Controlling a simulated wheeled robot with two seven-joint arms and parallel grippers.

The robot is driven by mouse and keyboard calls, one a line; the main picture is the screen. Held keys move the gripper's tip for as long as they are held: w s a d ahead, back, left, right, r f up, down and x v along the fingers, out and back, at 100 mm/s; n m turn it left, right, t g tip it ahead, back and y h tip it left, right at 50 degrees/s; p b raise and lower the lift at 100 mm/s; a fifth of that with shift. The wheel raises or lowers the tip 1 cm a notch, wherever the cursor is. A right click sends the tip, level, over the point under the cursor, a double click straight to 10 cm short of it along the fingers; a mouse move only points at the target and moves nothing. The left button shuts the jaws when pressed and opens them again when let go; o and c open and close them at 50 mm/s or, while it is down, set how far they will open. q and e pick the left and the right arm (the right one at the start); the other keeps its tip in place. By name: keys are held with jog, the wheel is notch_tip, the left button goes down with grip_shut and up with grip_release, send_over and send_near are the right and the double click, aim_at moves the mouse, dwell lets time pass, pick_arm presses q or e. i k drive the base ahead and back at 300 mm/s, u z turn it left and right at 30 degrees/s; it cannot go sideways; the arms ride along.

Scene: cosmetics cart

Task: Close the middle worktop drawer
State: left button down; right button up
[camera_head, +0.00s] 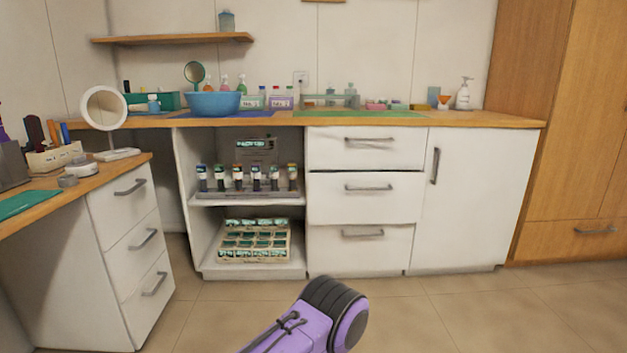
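The worktop cabinet has a stack of three white drawers in its middle. The middle worktop drawer (340,205) has a grey bar handle (368,187), between the top drawer (340,155) and the bottom drawer (335,255). Its front looks flush or nearly flush with the others; I cannot tell whether a small gap is left. Neither of my grippers is in view. Only a purple and black link of my own arm shows at the bottom centre, on the near side of the drawers and apart from them.
Left of the drawers is an open shelf with bottles (257,178) and a crate of small boxes (253,257). A white door (470,205) is to the right. A second drawer unit (125,215) stands at the left. The floor (450,310) before the cabinet is clear.

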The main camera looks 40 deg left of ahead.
aim_at(344, 196)
jog(key=u, duration=0.55)
jog(key=i, duration=0.65)
jog(key=u, duration=0.75)
jog(key=i, duration=0.9)
jog(key=z, duration=0.25)
